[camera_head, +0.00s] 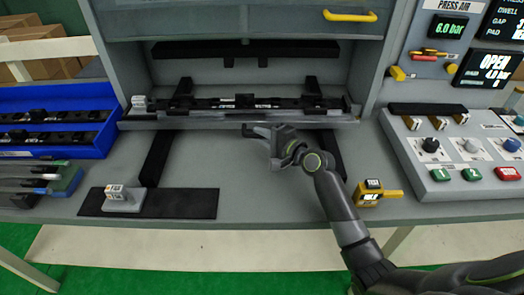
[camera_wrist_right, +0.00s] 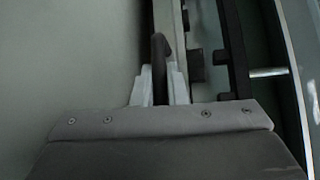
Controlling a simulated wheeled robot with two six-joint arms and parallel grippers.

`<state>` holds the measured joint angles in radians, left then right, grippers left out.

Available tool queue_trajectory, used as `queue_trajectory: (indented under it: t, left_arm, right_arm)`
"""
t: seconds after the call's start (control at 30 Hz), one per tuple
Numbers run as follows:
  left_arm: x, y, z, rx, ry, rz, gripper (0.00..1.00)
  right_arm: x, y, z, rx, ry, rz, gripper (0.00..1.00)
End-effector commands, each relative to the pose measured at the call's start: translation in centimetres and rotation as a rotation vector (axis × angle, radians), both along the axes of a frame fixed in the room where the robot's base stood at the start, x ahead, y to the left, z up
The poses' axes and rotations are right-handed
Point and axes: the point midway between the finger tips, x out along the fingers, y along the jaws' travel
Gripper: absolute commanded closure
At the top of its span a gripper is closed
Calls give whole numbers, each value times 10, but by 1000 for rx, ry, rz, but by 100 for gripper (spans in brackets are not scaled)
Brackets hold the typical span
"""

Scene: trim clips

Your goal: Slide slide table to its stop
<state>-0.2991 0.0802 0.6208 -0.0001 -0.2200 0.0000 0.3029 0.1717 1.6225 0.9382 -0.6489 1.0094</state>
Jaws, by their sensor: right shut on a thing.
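The slide table (camera_head: 300,124) is a long grey plate with a black fixture and trim part on it, at the back of the bench inside the press opening. Two black rails (camera_head: 157,160) run from under it towards the front. My right gripper (camera_head: 250,130) is at the middle of its front edge. My left gripper is not in view.
A blue bin (camera_head: 60,152) with black parts stands at the left. A grey block (camera_head: 122,198) sits on a black mat (camera_head: 185,204) in front. A yellow device (camera_head: 372,194) and a button panel (camera_head: 450,180) are at the right. The bench between the rails is clear.

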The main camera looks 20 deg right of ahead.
Motion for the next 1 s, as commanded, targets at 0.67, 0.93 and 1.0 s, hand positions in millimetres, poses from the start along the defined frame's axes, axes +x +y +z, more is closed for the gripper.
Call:
queue_trajectory:
  t: [0.67, 0.93, 1.0]
  left_arm:
    - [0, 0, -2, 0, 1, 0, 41]
    - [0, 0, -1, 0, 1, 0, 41]
    - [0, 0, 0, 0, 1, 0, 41]
  right_arm:
    - [7, -2, 0, 0, 0, -2, 66]
    - [7, -2, 1, 0, 0, -1, 66]
    - [7, -2, 2, 1, 1, -1, 66]
